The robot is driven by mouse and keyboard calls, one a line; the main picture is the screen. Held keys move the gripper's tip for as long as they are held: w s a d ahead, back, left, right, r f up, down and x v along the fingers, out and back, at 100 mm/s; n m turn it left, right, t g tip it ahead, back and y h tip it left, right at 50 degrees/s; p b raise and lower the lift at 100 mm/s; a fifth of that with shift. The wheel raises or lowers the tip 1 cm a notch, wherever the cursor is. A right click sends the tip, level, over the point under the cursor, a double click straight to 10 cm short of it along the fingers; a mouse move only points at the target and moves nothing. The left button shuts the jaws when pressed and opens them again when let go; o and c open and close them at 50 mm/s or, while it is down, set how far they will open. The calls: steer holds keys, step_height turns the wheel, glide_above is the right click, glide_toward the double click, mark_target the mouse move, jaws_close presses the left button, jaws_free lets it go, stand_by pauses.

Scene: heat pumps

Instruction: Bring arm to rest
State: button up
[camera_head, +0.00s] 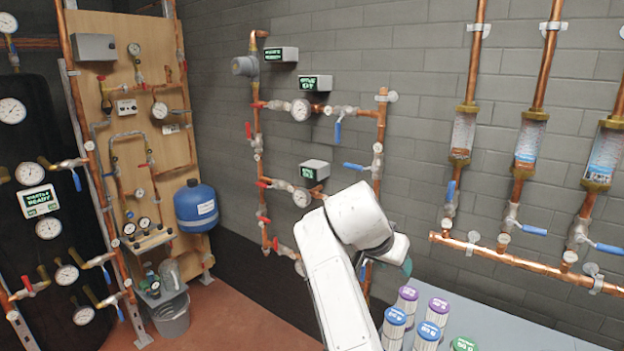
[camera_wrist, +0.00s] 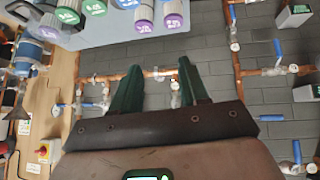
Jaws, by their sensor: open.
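My white arm reaches up from the bottom middle of the head view, bent at the elbow in front of the grey brick wall. In the wrist view my gripper (camera_wrist: 155,85) shows two dark green fingers spread apart, with nothing between them but wall and pipe behind. The wrist view is upside down. In the head view my own arm hides most of the gripper; only a bit of dark green (camera_head: 406,266) shows to the right of the white wrist. No contact with any pipe or valve can be seen.
A grey table (camera_head: 497,325) with several filter cartridges (camera_head: 437,312) stands at lower right. Copper pipes (camera_head: 257,150) with valves and gauges run along the wall. A blue tank (camera_head: 196,207), a wooden panel (camera_head: 132,95) and a grey bin (camera_head: 170,315) are at left. Reddish floor (camera_head: 235,315) is clear.

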steer(key=s+d+f+n+g+y, duration=0.15)
steer(key=s+d+f, duration=0.35)
steer(key=s+f, duration=0.6)
steer(key=s+d+f+n+g+y, duration=0.15)
steer(key=s+d+f, duration=0.25)
steer(key=s+f, duration=0.65)
steer(key=s+f+n+y, duration=0.1)
steer(key=s+f, duration=0.1)
steer(key=s, duration=0.7)
steer(key=s+d+f+n, duration=0.1)
steer(key=s+f, duration=0.2)
steer(key=s, duration=0.5)
steer(key=s+d+f+n+g+y, duration=0.1)
steer(key=s+f+n, duration=0.1)
steer(key=s, duration=0.7)
steer(key=shift+s+f+y, duration=0.25)
steer(key=shift+s+y, duration=0.05)
steer(key=shift+c, duration=0.2)
